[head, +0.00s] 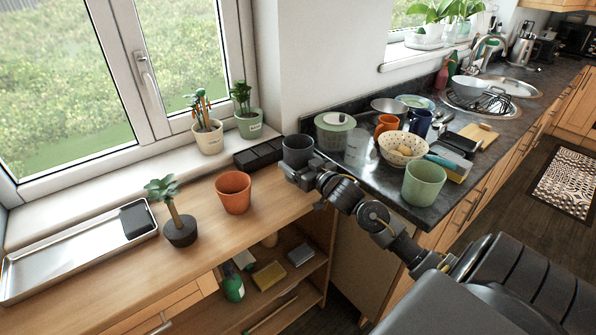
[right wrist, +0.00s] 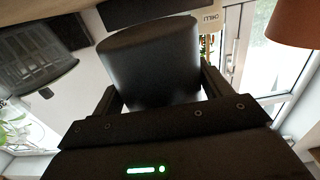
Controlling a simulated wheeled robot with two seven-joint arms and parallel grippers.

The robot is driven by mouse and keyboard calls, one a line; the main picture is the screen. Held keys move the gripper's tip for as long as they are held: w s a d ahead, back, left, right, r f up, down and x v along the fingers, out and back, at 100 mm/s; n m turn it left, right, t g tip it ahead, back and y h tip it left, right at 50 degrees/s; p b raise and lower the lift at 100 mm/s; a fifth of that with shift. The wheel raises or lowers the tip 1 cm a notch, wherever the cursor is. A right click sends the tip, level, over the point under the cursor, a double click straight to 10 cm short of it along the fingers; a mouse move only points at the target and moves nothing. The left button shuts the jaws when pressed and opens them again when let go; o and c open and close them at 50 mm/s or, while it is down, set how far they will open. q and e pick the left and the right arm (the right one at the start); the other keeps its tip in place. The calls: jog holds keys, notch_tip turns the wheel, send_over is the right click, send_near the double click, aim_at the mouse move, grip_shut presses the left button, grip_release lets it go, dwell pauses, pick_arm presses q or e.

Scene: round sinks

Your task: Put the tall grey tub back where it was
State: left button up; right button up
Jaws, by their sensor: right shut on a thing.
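The tall grey tub (head: 298,149) is at the right end of the wooden counter, beside the wall corner and the black compartment tray. My right gripper (head: 296,171) reaches it from the front right and is shut on it. In the right wrist view the dark tub (right wrist: 150,62) sits between the two fingers of the gripper (right wrist: 160,88). Whether the tub's base touches the counter I cannot tell. My left gripper is not in view.
The black compartment tray (head: 258,154) lies just left of the tub, and a terracotta pot (head: 233,191) stands further left. The dark worktop (head: 378,187) to the right holds a green cup (head: 423,183) and a speckled bowl (head: 402,149). Bare wood lies in front of the black tray.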

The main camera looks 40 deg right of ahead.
jog(key=shift+w+d+f+p, duration=0.1)
jog(key=shift+f+p, duration=0.15)
jog(key=shift+f, duration=0.55)
jog(key=shift+w+d+f+p, duration=0.1)
jog(key=shift+f+p, duration=0.1)
jog(key=shift+f, duration=0.75)
jog(key=shift+f, duration=0.15)
jog(key=o, duration=1.2)
jog(key=shift+o, duration=0.2)
